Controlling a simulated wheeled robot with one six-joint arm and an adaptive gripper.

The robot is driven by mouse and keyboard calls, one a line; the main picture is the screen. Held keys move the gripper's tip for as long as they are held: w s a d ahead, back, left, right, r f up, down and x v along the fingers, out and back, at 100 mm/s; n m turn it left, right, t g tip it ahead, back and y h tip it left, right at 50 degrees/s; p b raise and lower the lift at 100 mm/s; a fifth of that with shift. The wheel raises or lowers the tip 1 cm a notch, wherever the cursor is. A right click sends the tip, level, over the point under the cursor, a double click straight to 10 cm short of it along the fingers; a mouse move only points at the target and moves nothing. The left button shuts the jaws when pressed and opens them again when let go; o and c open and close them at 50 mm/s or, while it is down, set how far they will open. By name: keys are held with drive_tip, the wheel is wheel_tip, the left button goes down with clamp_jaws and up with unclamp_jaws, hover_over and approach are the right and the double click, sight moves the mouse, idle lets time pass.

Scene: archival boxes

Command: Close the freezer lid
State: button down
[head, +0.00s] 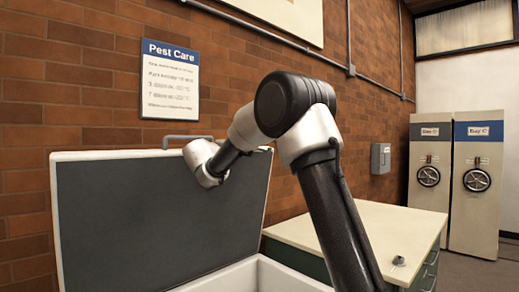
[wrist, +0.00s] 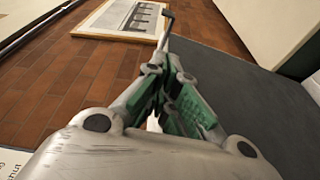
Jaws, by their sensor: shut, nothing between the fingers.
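The freezer lid (head: 130,225) stands open, nearly upright, with its dark grey inner face towards the head camera and a pale rim. A grey bar handle (head: 187,137) rises above its top edge. The white freezer body (head: 262,275) shows only in part at the bottom of the head view. In the head view my wrist is in front of the lid's upper right part, and the fingers cannot be made out. In the wrist view my gripper (wrist: 168,80) is shut and empty, its green-padded fingers close together. The lid's dark face (wrist: 245,100) lies to their right; contact is unclear.
A brick wall (head: 100,100) with a Pest Care sign (head: 170,80) stands behind the lid. A cream-topped counter (head: 365,235) is to the right of the freezer. Two bay cabinets (head: 478,190) stand farther right. A framed picture (wrist: 122,18) hangs on the wall.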

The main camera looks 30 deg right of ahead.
drive_tip(key=w+a+r+x, duration=0.1)
drive_tip(key=r+x, duration=0.1)
drive_tip(key=x, duration=0.8)
drive_tip(key=shift+t, duration=0.4)
drive_tip(key=shift+s+d+f, duration=0.2)
drive_tip(key=shift+s+d, duration=0.05)
drive_tip(key=shift+s, duration=0.4)
drive_tip(key=shift+s+d+f, duration=0.2)
drive_tip(key=shift+s+f, duration=0.05)
drive_tip(key=shift+s, duration=0.45)
drive_tip(key=shift+s+d+f, duration=0.2)
drive_tip(key=shift+s+d, duration=0.05)
drive_tip(key=shift+s, duration=0.4)
